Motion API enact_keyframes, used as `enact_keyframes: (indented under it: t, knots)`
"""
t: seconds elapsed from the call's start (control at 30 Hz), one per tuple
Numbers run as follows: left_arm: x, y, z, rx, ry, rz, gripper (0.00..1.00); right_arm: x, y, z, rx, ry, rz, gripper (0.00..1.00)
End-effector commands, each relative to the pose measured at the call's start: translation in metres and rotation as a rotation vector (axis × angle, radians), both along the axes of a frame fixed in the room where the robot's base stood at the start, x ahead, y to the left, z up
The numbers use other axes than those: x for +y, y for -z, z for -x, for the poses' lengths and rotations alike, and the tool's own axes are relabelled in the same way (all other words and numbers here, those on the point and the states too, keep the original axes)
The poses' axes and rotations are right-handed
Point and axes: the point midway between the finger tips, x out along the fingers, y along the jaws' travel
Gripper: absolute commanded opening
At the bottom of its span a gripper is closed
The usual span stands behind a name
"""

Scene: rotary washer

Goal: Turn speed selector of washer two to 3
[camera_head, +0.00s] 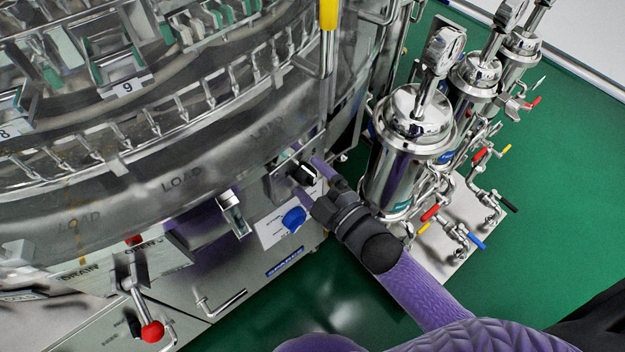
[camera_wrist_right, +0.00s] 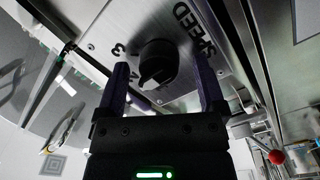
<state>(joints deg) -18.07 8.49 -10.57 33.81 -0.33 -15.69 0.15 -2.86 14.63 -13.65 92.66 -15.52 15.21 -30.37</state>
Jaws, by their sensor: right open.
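The speed selector is a black knob (camera_head: 302,173) on a small metal plate on the washer's front, below the rim. In the right wrist view the knob (camera_wrist_right: 158,62) sits under the word SPEED. The knob's ridge seems to point to the lower left. My right gripper (camera_head: 311,181) is open, with one purple finger on each side of the knob. In the right wrist view there is a gap between each finger (camera_wrist_right: 161,72) and the knob. My left gripper is out of view.
A lever with a red ball (camera_head: 152,332) is at lower left. Steel filter canisters (camera_head: 407,135) with coloured valve handles stand close to the right of my arm. Green floor (camera_head: 560,200) is clear at far right.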

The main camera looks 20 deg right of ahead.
Motion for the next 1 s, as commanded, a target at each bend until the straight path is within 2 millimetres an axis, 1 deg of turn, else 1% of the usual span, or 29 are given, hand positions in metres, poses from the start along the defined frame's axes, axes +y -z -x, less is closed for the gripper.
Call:
enact_keyframes:
  t: [0.13, 0.17, 0.2, 0.27, 0.3, 0.37, 0.4, 0.47, 0.5, 0.53, 0.57, 1.0]
  knots:
    - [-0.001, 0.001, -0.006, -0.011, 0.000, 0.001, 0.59, 0.000, 0.000, 0.000, 0.000, 0.000, 0.000, 0.89]
    - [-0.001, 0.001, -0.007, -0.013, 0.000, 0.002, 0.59, 0.000, 0.000, 0.000, 0.001, 0.001, 0.000, 0.82]
    - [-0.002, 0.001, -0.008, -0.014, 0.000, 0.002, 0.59, 0.000, 0.000, 0.000, 0.001, 0.001, -0.001, 0.74]
    - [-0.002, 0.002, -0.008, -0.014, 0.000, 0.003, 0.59, 0.000, 0.000, 0.000, 0.001, 0.001, 0.000, 0.61]
    - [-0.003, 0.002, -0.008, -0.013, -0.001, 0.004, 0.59, 0.000, 0.000, 0.000, 0.001, 0.001, -0.001, 0.53]
    - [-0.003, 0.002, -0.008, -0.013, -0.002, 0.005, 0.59, 0.000, 0.000, 0.000, 0.001, 0.001, -0.001, 0.40]
    - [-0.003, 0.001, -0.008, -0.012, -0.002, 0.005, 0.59, 0.000, 0.000, 0.000, 0.002, 0.000, 0.000, 0.32]
    - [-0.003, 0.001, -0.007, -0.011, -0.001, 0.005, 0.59, 0.000, 0.000, 0.000, 0.002, 0.000, 0.000, 0.19]
    - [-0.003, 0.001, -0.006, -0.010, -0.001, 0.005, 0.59, 0.000, 0.001, 0.001, 0.002, 0.001, 0.000, 0.10]
    - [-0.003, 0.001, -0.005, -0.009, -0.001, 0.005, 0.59, 0.000, 0.001, 0.001, 0.003, 0.001, 0.000, 0.04]
    - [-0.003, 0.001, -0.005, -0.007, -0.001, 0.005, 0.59, 0.000, 0.001, 0.001, 0.003, 0.001, 0.000, 0.00]
    - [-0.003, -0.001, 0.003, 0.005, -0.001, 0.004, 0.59, 0.000, 0.002, 0.001, 0.012, 0.001, -0.008, 0.00]
